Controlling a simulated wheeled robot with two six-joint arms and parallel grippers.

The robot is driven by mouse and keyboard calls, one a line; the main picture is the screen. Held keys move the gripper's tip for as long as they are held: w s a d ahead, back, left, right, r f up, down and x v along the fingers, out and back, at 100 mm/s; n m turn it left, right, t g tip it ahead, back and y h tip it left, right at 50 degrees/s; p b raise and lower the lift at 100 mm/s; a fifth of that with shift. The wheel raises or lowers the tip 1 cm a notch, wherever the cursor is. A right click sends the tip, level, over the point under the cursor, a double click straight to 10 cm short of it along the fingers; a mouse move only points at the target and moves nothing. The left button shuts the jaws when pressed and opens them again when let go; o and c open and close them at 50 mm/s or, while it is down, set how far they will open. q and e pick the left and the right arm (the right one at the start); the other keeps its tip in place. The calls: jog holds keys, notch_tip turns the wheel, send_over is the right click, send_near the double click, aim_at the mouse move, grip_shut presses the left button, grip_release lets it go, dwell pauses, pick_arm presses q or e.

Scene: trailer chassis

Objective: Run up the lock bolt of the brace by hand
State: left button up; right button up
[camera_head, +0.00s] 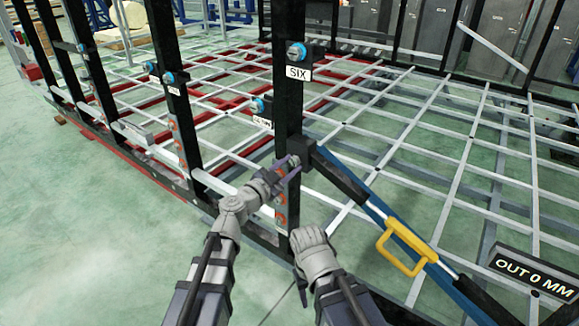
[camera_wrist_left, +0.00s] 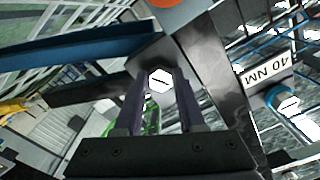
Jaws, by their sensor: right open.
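The brace (camera_head: 375,205) is a blue and black bar with a yellow handle. It slopes from the post marked SIX (camera_head: 290,110) down to the lower right. The lock bolt (camera_wrist_left: 160,80) has a pale hex head with a dark slot, at the brace's black end block (camera_head: 318,158). My left gripper (camera_head: 287,167) is at this block. In the left wrist view its two purple fingers (camera_wrist_left: 160,88) lie on either side of the bolt head and appear to touch it. My right gripper (camera_head: 301,284) is low in front of the post, apart from the brace; its fingers are mostly hidden.
A sign (camera_head: 533,274) reads OUT 0 MM at the lower right. Orange rings (camera_head: 280,198) line the post beside my left gripper. The grey chassis grid (camera_head: 440,130) spreads behind. Green floor (camera_head: 90,240) is clear at left.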

pick_arm(q)
jog(key=shift+o, duration=1.4)
jog(key=shift+s, duration=0.2)
jog(key=shift+o, duration=0.8)
jog(key=shift+w, duration=0.1)
jog(key=v, duration=0.7)
jog(key=shift+s+a, duration=0.25)
jog(key=shift+s, duration=0.05)
